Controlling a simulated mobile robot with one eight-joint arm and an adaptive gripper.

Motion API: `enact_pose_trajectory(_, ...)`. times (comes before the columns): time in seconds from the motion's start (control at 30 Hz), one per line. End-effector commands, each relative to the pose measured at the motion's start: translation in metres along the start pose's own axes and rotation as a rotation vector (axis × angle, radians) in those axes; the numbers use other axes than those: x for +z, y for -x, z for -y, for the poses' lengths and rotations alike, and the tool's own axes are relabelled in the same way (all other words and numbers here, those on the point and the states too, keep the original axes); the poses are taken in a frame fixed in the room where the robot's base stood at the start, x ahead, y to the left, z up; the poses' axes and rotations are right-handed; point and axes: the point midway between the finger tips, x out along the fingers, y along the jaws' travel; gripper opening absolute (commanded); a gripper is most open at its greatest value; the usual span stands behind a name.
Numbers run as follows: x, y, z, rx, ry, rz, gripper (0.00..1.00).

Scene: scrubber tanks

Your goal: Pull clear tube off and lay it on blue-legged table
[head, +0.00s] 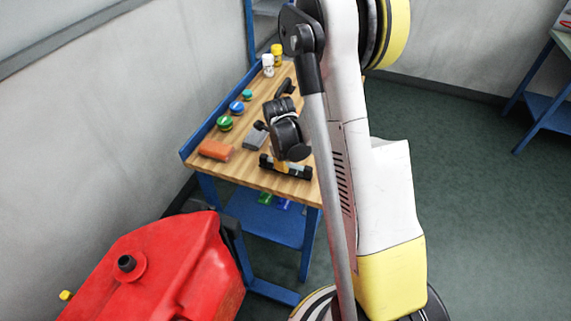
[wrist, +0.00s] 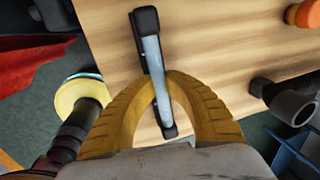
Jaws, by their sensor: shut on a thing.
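The clear tube (wrist: 152,53), pale with black end caps, is between the yellow fingers of my gripper (wrist: 172,80) in the wrist view. In the head view the tube (head: 293,170) is at the near edge of the blue-legged table (head: 243,172), below my gripper (head: 281,162). It lies on the wooden top or just above it; I cannot tell which.
An orange block (head: 215,149), a green cap (head: 224,123), a blue cap (head: 236,107), a grey block (head: 254,137) and white and yellow bottles (head: 268,64) stand on the table. A red tank (head: 150,265) is at front left. Another blue-legged table (head: 545,100) is far right.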

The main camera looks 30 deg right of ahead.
Motion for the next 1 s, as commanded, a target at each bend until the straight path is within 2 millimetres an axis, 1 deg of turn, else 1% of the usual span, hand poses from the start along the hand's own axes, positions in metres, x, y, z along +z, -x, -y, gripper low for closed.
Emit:
enact_pose_trajectory(0.77,0.000,-0.012,-0.002,0.000,0.000,0.000,0.00)
enact_pose_trajectory(1.0,0.000,-0.012,-0.002,0.000,0.000,0.000,0.00)
